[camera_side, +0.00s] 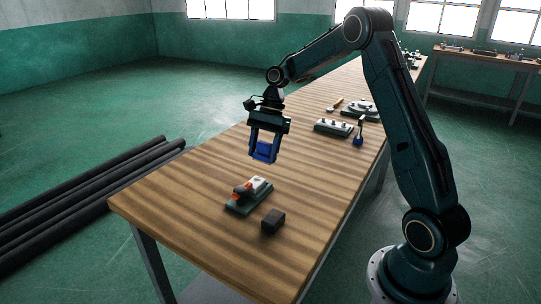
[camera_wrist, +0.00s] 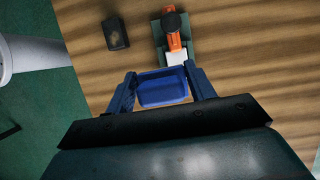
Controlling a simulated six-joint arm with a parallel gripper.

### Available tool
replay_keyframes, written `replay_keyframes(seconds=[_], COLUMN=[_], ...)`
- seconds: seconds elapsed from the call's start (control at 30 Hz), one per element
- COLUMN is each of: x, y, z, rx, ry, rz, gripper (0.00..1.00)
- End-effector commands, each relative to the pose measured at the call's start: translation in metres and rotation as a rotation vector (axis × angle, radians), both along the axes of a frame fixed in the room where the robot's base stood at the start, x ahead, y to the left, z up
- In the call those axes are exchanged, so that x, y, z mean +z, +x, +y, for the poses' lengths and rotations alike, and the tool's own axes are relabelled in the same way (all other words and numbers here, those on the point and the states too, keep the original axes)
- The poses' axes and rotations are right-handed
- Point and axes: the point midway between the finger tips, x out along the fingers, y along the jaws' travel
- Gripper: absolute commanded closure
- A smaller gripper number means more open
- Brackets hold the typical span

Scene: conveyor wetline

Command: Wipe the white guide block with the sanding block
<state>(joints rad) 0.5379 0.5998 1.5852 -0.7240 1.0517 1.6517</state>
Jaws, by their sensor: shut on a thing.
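The white guide block (camera_side: 260,183) sits on a green base plate (camera_side: 239,209) beside an orange clamp (camera_side: 242,189). In the wrist view the white block (camera_wrist: 176,57) is just ahead of my fingers, with the clamp (camera_wrist: 173,41) beyond it. My gripper (camera_side: 262,157) is above the table, behind and above the plate in the side view. It is shut on a blue block (camera_wrist: 162,92), which I take to be the sanding block; it is apart from the white block. The block's underside is hidden in the wrist view.
A small dark block (camera_side: 273,220) lies on the wooden table just right of the plate; the wrist view shows it too (camera_wrist: 115,33). A fixture with several pegs (camera_side: 333,127) and a blue-ended tool (camera_side: 358,139) stand farther back. The table's left side is clear.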

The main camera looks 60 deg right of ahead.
Motion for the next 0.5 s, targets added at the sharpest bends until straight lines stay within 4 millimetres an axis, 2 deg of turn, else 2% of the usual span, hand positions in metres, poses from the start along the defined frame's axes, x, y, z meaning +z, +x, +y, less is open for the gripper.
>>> replay_keyframes(seconds=[0.27, 0.5], x=[-0.006, -0.026], y=[0.0, 0.0], z=[0.0, 0.001], rx=[-0.002, -0.001], ry=[0.0, 0.001], rz=[0.001, 0.001], gripper=[0.64, 0.64])
